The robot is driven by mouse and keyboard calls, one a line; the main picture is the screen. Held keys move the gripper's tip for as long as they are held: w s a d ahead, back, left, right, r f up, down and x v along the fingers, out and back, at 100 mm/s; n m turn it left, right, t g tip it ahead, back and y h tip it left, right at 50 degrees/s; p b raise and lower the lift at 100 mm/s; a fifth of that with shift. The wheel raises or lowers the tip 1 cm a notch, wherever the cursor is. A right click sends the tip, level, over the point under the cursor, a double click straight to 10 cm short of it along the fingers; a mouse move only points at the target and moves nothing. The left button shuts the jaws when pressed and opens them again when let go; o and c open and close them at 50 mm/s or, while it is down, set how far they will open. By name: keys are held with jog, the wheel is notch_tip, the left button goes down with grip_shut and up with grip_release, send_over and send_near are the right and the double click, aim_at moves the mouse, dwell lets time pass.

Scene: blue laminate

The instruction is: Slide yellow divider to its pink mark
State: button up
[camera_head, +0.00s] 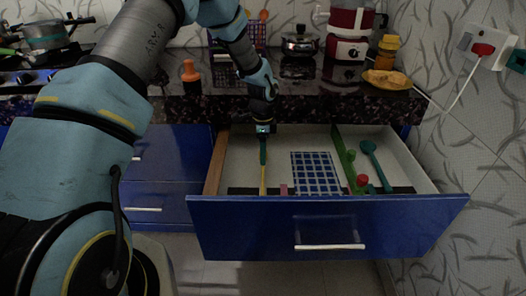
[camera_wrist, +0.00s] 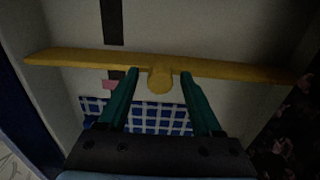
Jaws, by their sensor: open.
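The yellow divider (camera_head: 263,182) stands in the left part of the open drawer, running front to back. In the wrist view the yellow divider (camera_wrist: 90,62) spans the picture, with a round knob (camera_wrist: 160,80) at its middle. My gripper (camera_head: 263,150) reaches down over it. In the wrist view the teal fingers of my gripper (camera_wrist: 162,88) are apart, one on each side of the knob; I cannot tell whether they touch the divider. The pink mark (camera_head: 284,190) lies at the drawer's front, right of the divider; it also shows in the wrist view (camera_wrist: 110,85), beside the divider.
A blue checked cloth (camera_head: 316,175) lies right of the pink mark. Beyond it are a green divider (camera_head: 344,158), a red-topped item (camera_head: 361,181) and a teal spoon (camera_head: 376,162). The dark counter (camera_head: 225,92) overhangs behind.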

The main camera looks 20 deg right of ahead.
jog(key=shift+f, duration=0.2)
grip_shut()
dwell(0.5)
jog(key=shift+d, duration=0.1)
dwell(0.8)
